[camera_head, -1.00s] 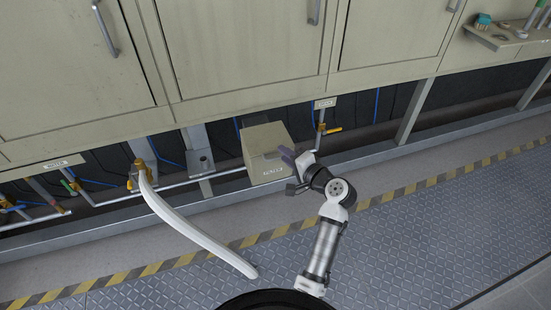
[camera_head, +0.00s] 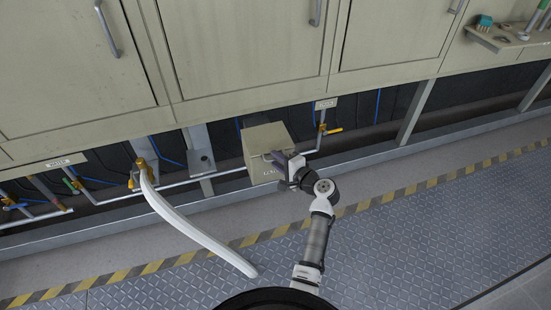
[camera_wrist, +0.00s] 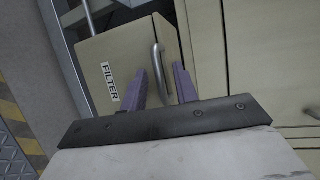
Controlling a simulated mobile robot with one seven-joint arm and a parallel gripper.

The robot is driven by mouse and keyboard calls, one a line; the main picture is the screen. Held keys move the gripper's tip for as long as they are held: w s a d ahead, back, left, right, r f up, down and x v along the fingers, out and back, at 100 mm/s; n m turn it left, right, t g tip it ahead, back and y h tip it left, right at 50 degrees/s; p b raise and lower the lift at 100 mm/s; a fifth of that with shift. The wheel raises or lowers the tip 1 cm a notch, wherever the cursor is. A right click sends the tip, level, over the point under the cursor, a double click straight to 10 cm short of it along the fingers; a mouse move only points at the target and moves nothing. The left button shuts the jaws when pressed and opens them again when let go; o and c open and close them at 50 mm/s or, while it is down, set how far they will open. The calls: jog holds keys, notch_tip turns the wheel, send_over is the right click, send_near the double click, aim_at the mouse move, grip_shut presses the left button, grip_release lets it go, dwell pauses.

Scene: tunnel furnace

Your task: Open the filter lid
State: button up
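The filter box (camera_head: 264,136) is a beige box low under the cabinets in the head view. The lid looks closed.
A white hose (camera_head: 200,233) hangs from a brass valve (camera_head: 141,170) left of the box. A yellow-handled valve (camera_head: 328,130) is right of it. Cabinets (camera_head: 245,45) stand above. The patterned metal floor (camera_head: 420,230) is clear at right.

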jog(key=shift+w+a+f, duration=0.15)
jog(key=shift+w+a, duration=0.3)
jog(key=shift+w, duration=0.1)
grip_shut()
jog(key=shift+f, duration=0.1)
